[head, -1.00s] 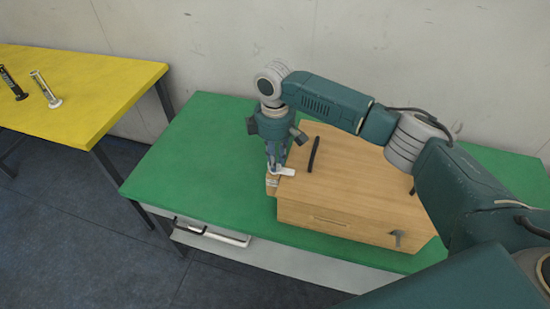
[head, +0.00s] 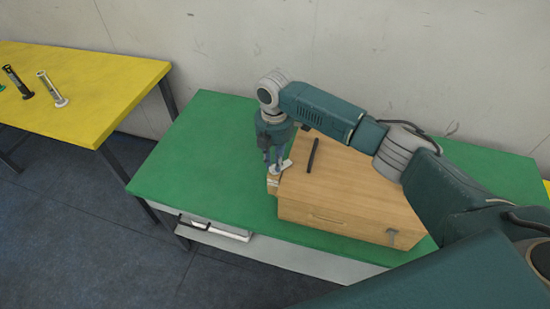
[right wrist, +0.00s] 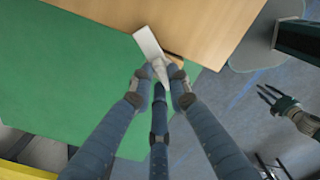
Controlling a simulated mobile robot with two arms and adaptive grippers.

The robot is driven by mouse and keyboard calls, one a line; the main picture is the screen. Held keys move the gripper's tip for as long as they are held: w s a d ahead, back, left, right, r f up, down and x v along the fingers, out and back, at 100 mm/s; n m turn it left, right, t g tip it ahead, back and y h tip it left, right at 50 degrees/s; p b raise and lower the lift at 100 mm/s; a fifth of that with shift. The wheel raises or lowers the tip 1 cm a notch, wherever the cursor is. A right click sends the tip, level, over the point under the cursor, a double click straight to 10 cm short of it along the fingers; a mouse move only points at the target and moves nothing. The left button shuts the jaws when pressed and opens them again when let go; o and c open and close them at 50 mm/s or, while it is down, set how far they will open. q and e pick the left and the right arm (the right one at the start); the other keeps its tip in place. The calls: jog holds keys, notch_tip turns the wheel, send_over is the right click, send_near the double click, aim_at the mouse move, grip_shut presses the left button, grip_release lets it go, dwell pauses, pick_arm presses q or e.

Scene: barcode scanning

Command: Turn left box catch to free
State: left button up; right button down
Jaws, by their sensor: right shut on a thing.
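The wooden box (head: 345,195) sits on the green table, with a dark bar handle (head: 312,155) on its lid. The pale left catch (head: 286,166) is at the box's left edge and angles up to the right. It also shows in the right wrist view (right wrist: 150,45) beside the box edge. My right gripper (head: 277,162) points down and is shut on this catch; its fingertips hide part of it. My left gripper (right wrist: 272,95) shows in the right wrist view, fingers spread and empty, away from the box.
The green table (head: 200,150) is clear left of the box. A yellow table (head: 90,100) at the left holds a black upright object (head: 17,81) and a white one (head: 51,88). My right arm crosses above the box. A wall stands close behind.

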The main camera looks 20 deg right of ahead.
aim_at(274, 165)
jog(key=n, duration=0.3)
jog(key=shift+a+r+n, duration=0.1)
jog(key=shift+a+n, duration=0.05)
jog(key=shift+n, duration=0.25)
jog(key=shift+n+p, duration=0.3)
jog(key=shift+n, duration=1.6)
jog(key=c, duration=1.7)
grip_release()
jog(key=shift+s, duration=0.1)
jog(key=shift+o, duration=0.2)
notch_tip(274, 165, up, 12)
